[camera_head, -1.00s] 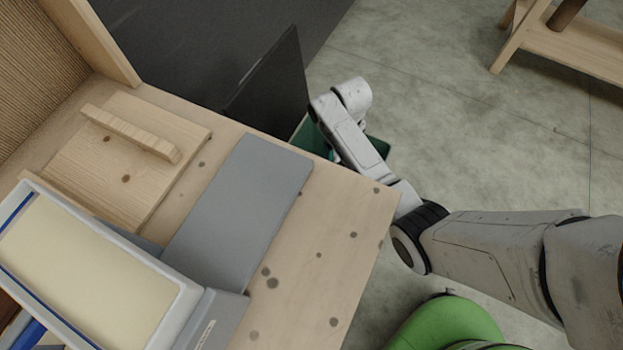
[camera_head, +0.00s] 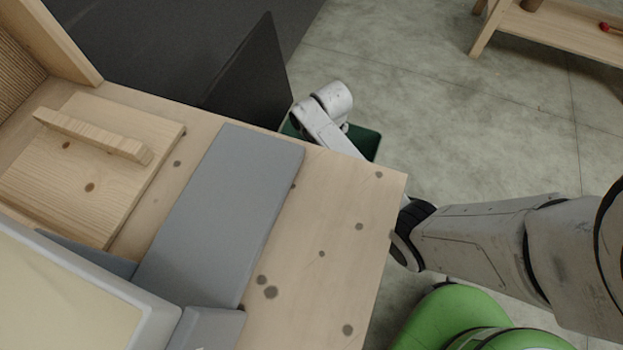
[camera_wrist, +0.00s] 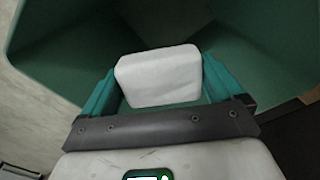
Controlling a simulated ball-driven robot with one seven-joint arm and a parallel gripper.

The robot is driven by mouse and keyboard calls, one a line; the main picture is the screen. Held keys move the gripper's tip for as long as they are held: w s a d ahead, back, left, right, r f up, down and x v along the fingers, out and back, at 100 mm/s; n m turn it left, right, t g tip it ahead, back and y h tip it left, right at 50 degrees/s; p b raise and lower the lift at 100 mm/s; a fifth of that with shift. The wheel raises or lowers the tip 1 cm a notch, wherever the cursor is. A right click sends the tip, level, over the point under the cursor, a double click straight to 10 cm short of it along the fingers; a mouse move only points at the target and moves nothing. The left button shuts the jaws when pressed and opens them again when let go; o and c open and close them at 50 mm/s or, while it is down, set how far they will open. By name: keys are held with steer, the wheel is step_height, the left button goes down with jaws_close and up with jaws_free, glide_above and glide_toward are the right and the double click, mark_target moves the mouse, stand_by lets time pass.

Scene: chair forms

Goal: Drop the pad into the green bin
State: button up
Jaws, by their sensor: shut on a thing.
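The pad (camera_wrist: 158,76) is a white, rounded block in the wrist view. It sits between the two teal fingers of my gripper (camera_wrist: 160,83), which is shut on it. The green bin (camera_wrist: 265,40) fills the upper part of the wrist view, with its walls around and beyond the pad. In the head view the green bin (camera_head: 366,141) shows only partly, behind the table's far edge and my arm. My gripper and the pad are hidden there. I cannot tell how deep the pad is relative to the bin's rim.
A wooden table (camera_head: 335,235) carries a grey board (camera_head: 225,210), a wooden board with a handle (camera_head: 85,170) and a pale tray at lower left. A dark upright panel (camera_head: 250,80) stands beside the bin. A wooden bench (camera_head: 560,32) stands at upper right.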

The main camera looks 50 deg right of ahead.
steer(key=o, duration=0.6)
steer(key=shift+o, duration=0.2)
step_height(320, 180, up, 11)
steer(key=p, duration=0.3)
steer(key=shift+d, duration=0.1)
